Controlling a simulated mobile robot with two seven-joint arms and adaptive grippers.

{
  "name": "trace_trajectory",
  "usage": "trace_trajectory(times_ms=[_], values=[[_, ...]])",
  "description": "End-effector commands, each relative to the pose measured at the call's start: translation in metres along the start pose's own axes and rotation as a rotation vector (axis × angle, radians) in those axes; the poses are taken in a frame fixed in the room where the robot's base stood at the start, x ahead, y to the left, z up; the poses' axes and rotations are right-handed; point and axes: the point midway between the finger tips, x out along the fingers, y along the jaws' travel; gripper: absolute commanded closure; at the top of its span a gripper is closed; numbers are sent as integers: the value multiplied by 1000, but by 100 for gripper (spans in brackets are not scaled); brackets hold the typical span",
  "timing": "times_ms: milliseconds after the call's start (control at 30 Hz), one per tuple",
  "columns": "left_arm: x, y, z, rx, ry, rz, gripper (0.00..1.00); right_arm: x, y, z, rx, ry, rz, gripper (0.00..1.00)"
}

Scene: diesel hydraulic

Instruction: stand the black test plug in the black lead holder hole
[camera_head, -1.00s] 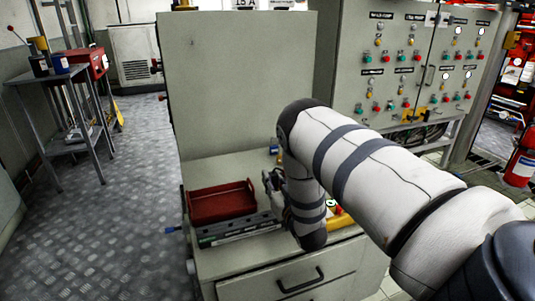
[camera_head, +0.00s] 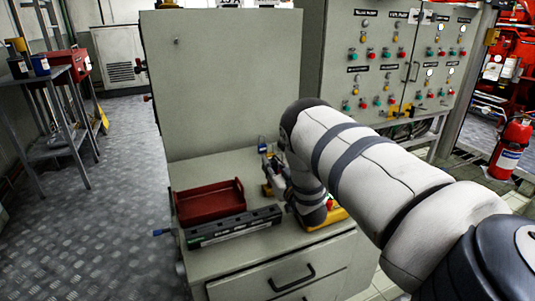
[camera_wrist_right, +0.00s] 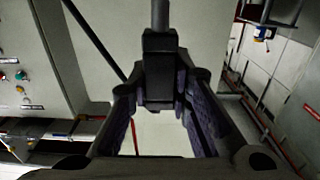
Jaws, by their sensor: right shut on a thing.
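My right gripper (camera_head: 268,160) is above the bench top, behind the right end of the dark rail. In the right wrist view my right gripper (camera_wrist_right: 162,98) is shut on a black test plug (camera_wrist_right: 160,62), a blocky body with a thinner grey stem. The plug cannot be made out in the head view. A long dark rail (camera_head: 235,227) with a pale label strip lies along the bench front and may be the lead holder; its holes are too small to tell. My left gripper does not show.
A red tray (camera_head: 210,203) sits behind the rail. A yellow object (camera_head: 328,218) with a red part is partly hidden by my right arm. The grey cabinet's tall back panel (camera_head: 225,80) stands behind the bench top. A fire extinguisher (camera_head: 510,147) stands far right.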

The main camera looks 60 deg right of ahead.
Motion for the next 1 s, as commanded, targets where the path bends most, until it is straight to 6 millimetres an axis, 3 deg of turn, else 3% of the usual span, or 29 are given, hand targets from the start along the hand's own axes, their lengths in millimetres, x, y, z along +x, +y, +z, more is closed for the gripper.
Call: trace_trajectory(times_ms=[133, 467, 1000], values=[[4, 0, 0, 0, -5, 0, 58, 7, 10, 1, 1, 0, 2, 100], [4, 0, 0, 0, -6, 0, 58, 9, 12, 0, 0, 0, 1, 100], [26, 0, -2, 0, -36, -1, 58, 43, 54, 4, -2, -1, 1, 100]])
